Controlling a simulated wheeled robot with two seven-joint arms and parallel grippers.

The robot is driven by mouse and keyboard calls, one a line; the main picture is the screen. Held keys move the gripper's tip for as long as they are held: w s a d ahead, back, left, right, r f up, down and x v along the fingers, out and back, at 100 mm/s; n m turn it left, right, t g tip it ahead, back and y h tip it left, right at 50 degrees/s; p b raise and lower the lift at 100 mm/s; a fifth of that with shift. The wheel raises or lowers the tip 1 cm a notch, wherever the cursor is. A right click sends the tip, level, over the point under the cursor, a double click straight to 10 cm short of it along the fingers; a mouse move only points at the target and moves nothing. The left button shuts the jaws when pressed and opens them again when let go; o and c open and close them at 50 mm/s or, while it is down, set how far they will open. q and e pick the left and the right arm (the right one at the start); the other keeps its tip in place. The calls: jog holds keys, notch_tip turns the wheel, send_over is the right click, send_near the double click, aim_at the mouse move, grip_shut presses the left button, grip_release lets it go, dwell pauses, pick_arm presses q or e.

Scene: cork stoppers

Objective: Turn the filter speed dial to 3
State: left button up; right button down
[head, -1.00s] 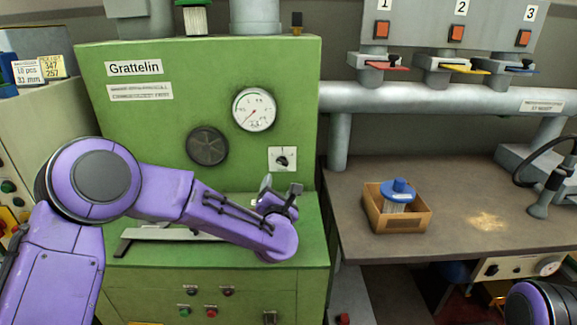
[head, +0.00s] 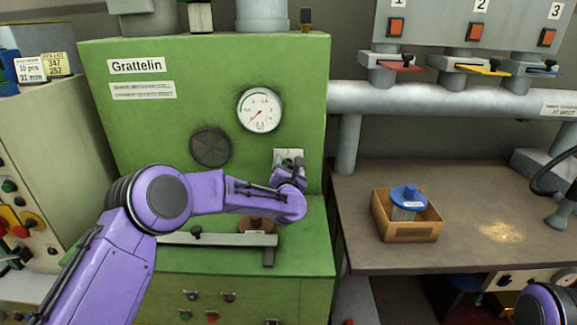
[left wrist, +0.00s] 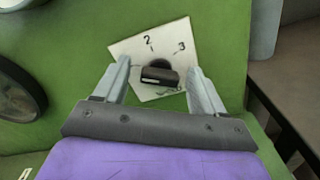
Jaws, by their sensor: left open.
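The filter speed dial (left wrist: 160,76) is a dark knob on a white plate (left wrist: 137,48) on the green machine's front. In the left wrist view the plate shows the marks 2 and 3; the lower marks are not readable. In the head view my left gripper (head: 290,170) covers most of the dial, and only the top of the plate (head: 288,155) shows. At the lower right edge a purple part of my right arm shows, but not its gripper.
The green machine (head: 150,130) carries a round pressure gauge (head: 259,110) and a dark round vent (head: 210,147) near the dial. A metal bar (head: 225,239) lies on its ledge below my arm. A cardboard box (head: 412,232) with a blue-topped item stands on the bench at right.

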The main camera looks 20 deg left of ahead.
pick_arm(q)
jog(key=shift+f, duration=0.1)
jog(key=c, duration=1.1)
jog(key=shift+o, duration=0.2)
